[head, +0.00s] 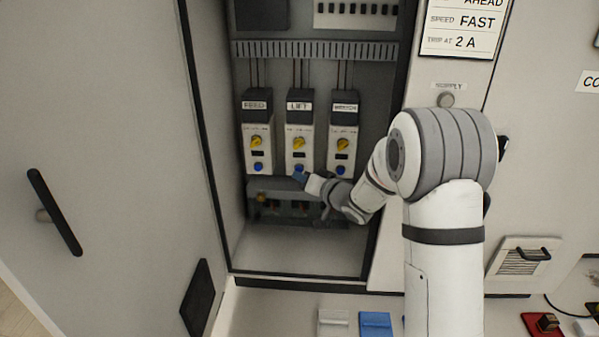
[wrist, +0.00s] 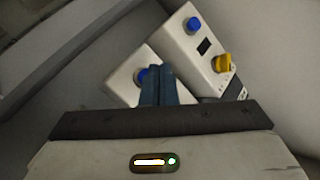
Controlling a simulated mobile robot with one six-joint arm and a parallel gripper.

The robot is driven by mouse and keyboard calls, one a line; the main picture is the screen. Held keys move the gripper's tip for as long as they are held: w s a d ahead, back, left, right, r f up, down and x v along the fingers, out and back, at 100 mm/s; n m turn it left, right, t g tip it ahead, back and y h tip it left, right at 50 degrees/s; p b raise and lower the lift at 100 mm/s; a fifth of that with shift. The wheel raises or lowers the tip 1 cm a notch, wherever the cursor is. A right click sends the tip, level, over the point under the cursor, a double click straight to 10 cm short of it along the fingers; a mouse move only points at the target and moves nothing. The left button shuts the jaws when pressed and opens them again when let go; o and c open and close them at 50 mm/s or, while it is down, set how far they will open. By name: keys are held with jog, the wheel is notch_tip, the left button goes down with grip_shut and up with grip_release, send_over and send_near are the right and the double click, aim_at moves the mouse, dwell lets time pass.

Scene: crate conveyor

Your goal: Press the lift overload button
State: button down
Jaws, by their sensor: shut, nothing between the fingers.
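The lift overload unit (head: 299,135), labelled LIFT, is the middle of three white units in the open cabinet. It has a yellow knob (head: 298,143) and, below that, a blue button (head: 299,168). My gripper (head: 301,177) is shut and empty, with its blue-grey fingertips at the button's lower edge in the head view. In the wrist view the shut fingers (wrist: 160,74) partly cover a unit with a blue button (wrist: 141,76), just left of the tips. I cannot tell whether they touch it.
The FEED unit (head: 257,138) stands left of LIFT and a third unit (head: 343,138) right of it, each with its own blue button. A terminal strip (head: 262,206) lies below. The cabinet door (head: 110,130) is open at left. The cabinet's lower floor is clear.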

jog(key=shift+s, duration=0.15)
jog(key=s+b, duration=0.1)
jog(key=s, duration=0.3)
jog(key=shift+s+a, duration=0.1)
jog(key=shift+s, duration=0.3)
jog(key=shift+f, duration=0.1)
dwell(0.5)
